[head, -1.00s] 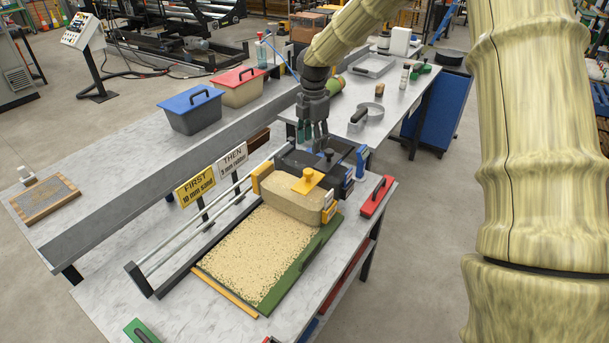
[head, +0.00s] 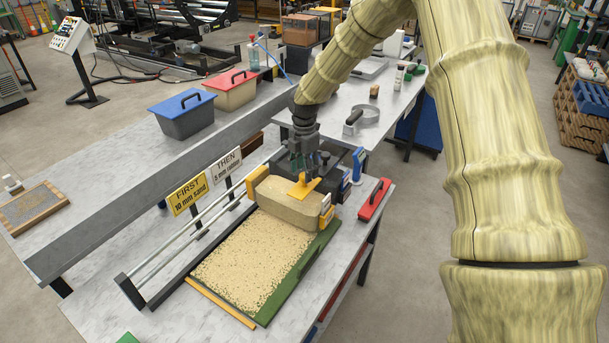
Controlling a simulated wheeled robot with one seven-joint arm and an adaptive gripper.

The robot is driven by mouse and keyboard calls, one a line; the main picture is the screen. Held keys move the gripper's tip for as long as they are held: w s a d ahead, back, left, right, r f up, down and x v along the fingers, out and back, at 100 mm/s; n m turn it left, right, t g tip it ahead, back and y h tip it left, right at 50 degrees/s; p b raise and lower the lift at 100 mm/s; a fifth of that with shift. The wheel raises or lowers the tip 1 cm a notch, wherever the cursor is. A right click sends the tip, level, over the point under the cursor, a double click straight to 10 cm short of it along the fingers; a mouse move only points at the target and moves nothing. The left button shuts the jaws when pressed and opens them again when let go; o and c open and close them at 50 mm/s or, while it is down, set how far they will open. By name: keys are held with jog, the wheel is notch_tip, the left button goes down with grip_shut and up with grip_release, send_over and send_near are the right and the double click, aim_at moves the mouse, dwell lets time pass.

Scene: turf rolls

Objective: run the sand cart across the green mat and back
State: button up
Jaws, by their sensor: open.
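The sand cart (head: 285,206) is a tan, sand-filled box with a yellow handle (head: 304,187) on top. It stands at the far end of the mat, beside the rails. The green mat (head: 308,263) lies in front of it, its surface covered with sand-coloured grains and its green edge showing along the right. My gripper (head: 304,170) points down just behind and above the yellow handle. It is open and empty; whether a finger touches the handle I cannot tell.
Two rails (head: 205,220) run along the mat's left side. Signs (head: 187,194) reading "FIRST 10 mm sand" and "THEN 3 mm rubber" stand behind them. A red block with a black handle (head: 374,199) sits right of the cart. Blue (head: 183,114) and red-lidded (head: 232,90) bins stand behind.

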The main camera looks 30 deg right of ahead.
aim_at(294, 192)
jog(key=shift+f+p, duration=0.45)
jog(key=shift+f, duration=1.4)
jog(key=shift+c, duration=0.2)
grip_shut()
